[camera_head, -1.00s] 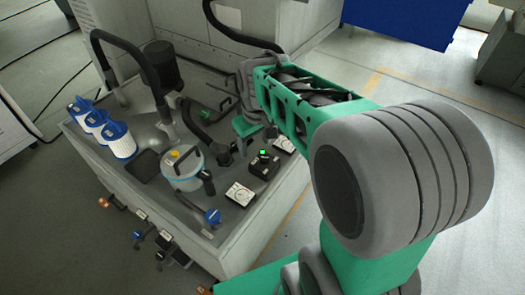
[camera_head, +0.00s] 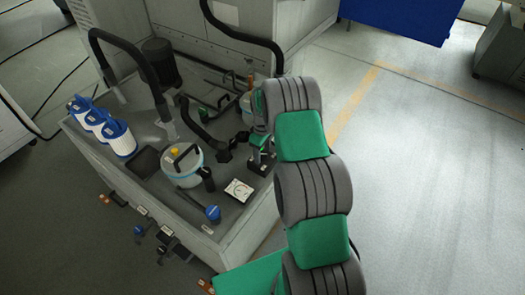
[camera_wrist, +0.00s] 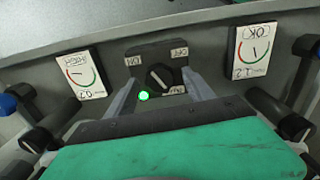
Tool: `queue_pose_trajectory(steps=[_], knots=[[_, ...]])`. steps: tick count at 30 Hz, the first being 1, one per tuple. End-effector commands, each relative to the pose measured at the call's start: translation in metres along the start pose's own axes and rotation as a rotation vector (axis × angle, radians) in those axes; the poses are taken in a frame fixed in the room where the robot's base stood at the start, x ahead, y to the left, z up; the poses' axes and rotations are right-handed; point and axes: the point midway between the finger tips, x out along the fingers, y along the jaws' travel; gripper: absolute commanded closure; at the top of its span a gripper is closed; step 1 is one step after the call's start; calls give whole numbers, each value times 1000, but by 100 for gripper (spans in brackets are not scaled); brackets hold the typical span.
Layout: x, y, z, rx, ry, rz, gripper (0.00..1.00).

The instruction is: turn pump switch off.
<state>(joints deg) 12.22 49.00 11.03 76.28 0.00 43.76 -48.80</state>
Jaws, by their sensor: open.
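The pump switch is a black box (camera_wrist: 175,51) with a round black rotary knob (camera_wrist: 160,77) in the middle of the wrist view. A lit green lamp (camera_wrist: 143,95) sits beside the knob. Small white labels are at the box's corners, too small to read surely. The knob bears a slanted pale mark. My gripper (camera_wrist: 160,84) is open, with one finger on each side of the knob; whether they touch it cannot be told. In the head view my gripper (camera_head: 260,143) is above the black box (camera_head: 262,166), and its knob and lamp are hidden.
White dial plates stand left (camera_wrist: 80,74) and right (camera_wrist: 251,56) of the switch. A handled canister (camera_head: 183,165), a blue-handled valve (camera_head: 212,214) and white-blue filters (camera_head: 118,138) share the grey tray. Dark pipes and hose lie close to my gripper.

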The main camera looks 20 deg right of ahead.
Motion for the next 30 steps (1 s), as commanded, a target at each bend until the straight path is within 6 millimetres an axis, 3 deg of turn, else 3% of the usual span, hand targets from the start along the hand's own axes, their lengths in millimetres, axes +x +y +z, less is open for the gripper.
queue_pose_trajectory(steps=[8,30], knots=[[3,0,0,0,1,2,39],[3,0,0,0,1,1,99]])
